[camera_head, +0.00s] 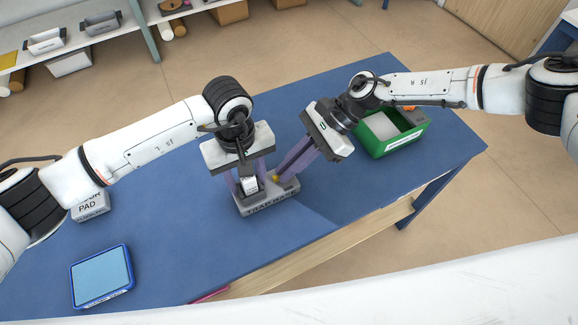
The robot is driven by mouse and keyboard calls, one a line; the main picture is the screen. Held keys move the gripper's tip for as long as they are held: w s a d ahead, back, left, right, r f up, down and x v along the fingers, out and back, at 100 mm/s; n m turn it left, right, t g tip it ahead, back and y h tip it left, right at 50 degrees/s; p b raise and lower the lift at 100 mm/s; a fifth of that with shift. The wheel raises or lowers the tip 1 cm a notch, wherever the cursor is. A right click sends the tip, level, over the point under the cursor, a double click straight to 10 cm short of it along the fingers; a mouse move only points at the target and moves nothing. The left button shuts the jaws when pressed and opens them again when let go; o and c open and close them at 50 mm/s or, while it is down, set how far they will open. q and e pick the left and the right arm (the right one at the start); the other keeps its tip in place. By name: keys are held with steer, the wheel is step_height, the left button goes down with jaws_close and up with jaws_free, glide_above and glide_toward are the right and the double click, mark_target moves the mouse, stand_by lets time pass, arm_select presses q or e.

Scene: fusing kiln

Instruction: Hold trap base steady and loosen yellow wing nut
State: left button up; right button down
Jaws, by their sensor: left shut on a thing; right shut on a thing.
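The grey trap base (268,207), with its name on the front face, sits on the blue table near the middle. My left gripper (249,186) reaches down from above and is shut on the base's pale upright part. The yellow wing nut (276,178) shows as a small spot at the back right of the base, mostly hidden by my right gripper. My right gripper (282,175) comes in slanted from the upper right and its fingertips are shut at the wing nut. The exact contact at the nut is too small to see.
A green bin (411,146) with pale contents stands to the right, close to my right gripper. A blue-rimmed tray (130,284) lies at the front left, and a grey box with "PAD" on it (90,207) is behind it. The table (180,235) between tray and base is clear.

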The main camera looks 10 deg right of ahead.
arm_select(q)
steer(key=shift+s+d, duration=0.1)
steer(key=shift+d, duration=0.1)
arm_select(e)
steer(key=shift+s+n+g, duration=0.1)
steer(key=shift+n+g, duration=0.2)
steer(key=c, duration=2.1)
jaws_free()
arm_select(q)
steer(key=shift+a, duration=0.1)
arm_select(e)
steer(key=shift+w+d+r, duration=0.2)
steer(key=shift+d+r, duration=0.05)
steer(key=shift+d, duration=0.05)
steer(key=v, duration=1.1)
steer(key=shift+s+r, duration=0.1)
arm_select(q)
steer(key=o, duration=1.1)
